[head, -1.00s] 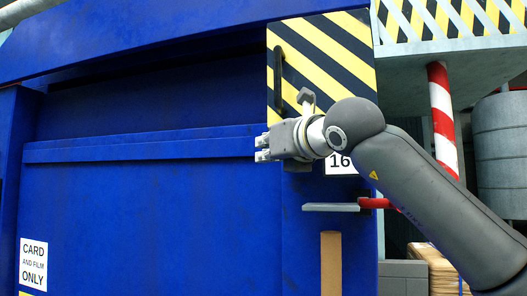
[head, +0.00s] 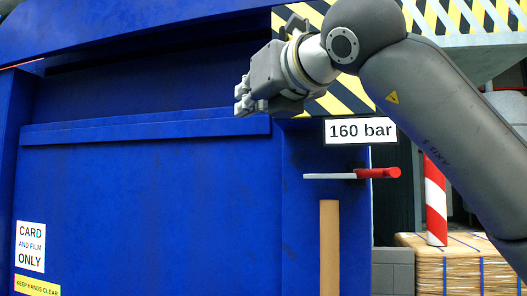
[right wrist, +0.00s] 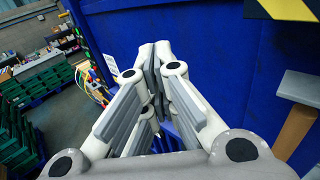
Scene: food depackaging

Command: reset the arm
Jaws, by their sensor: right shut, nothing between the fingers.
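My right gripper (head: 242,99) is at the upper middle of the head view, its arm coming in from the right. It points left, in front of the blue baler (head: 150,205). Its fingers are shut and hold nothing; the right wrist view also shows the fingers (right wrist: 152,75) together, with the blue metal behind them. Whether the fingertips touch the baler cannot be told. My left gripper is in neither view.
A lever with a red grip (head: 378,173) sticks out below the "160 bar" sign (head: 360,131), above a brown post (head: 329,245). A red-and-white column (head: 435,200) and strapped cardboard bales (head: 465,268) stand at right. Green crates (right wrist: 45,75) show in the right wrist view.

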